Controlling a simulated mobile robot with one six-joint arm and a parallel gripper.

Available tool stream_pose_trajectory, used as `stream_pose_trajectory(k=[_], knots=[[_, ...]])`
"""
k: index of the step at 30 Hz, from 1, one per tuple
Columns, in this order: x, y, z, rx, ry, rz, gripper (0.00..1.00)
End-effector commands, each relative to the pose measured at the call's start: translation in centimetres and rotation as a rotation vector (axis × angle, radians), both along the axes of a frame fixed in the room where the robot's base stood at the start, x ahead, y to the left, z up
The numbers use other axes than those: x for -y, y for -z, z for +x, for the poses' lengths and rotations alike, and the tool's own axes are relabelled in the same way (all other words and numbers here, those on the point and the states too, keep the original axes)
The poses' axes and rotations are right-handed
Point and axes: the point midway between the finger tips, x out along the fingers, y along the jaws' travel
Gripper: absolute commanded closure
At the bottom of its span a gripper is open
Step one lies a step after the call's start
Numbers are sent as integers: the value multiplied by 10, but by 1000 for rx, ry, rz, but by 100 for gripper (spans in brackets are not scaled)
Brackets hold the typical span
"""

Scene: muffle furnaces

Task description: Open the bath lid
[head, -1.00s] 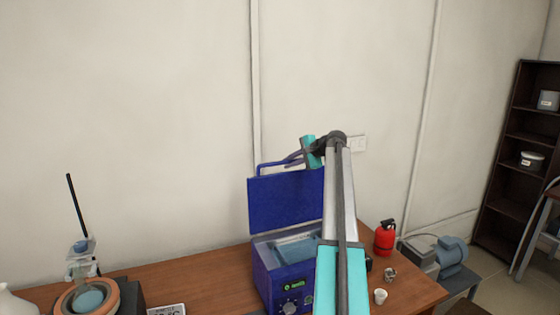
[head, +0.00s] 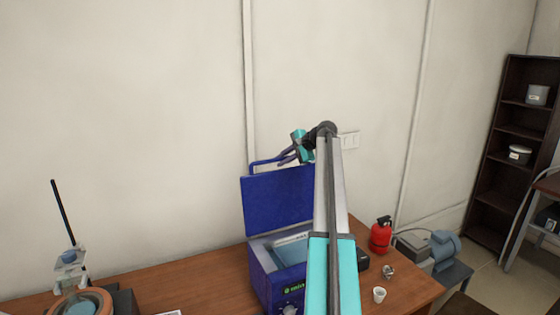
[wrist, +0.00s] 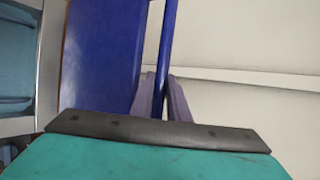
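The blue bath (head: 262,280) stands on the bench with its lid (head: 278,200) raised about upright at its back. The bath's opening is uncovered, and its grey inside shows. The lid's blue bar handle (head: 262,164) runs along the lid's upper edge. My gripper (head: 285,157) is at this handle. In the wrist view the handle (wrist: 167,35) passes between the two fingers of my gripper (wrist: 161,90), which sit close on either side of it. The lid (wrist: 100,55) lies just left of them. My arm hides the bath's right part.
A red extinguisher-like bottle (head: 381,236), a white cup (head: 379,295) and a small glass item (head: 388,271) stand right of the bath on the wooden bench (head: 205,282). A stand with a flask is at the left. The wall is close behind the lid.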

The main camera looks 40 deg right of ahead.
Motion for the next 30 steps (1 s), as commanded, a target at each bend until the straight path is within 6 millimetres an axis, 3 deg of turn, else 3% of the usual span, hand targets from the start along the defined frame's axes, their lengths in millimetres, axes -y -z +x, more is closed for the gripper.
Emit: stream_pose_trajectory(k=[3, 17, 30], knots=[[0, 0, 0, 0, 0, 0, 68], [0, -2, -6, -2, -4, 3, 68], [9, -40, -52, 3, -2, 0, 68]])
